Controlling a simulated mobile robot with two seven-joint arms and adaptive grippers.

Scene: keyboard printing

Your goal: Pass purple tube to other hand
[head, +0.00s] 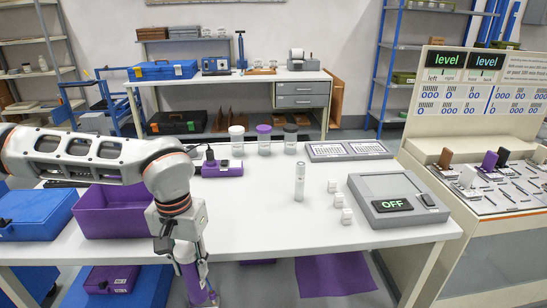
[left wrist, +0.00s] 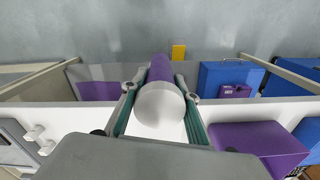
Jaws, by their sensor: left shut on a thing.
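My left gripper (head: 188,258) hangs in front of the table's near edge. It is shut on a purple tube (head: 193,282), whose lower part shows below the fingers in the head view. In the left wrist view the purple tube (left wrist: 160,72) lies between the two fingers of the left gripper (left wrist: 156,100), with its pale round end facing the camera. My right gripper is in neither view.
The white table (head: 270,225) carries a purple bin (head: 115,212) and a blue case (head: 35,214) at left. Several lidded jars, a clear tube (head: 299,182), small white blocks and a grey device reading OFF (head: 385,198) stand toward the middle and right. The table's front middle is clear.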

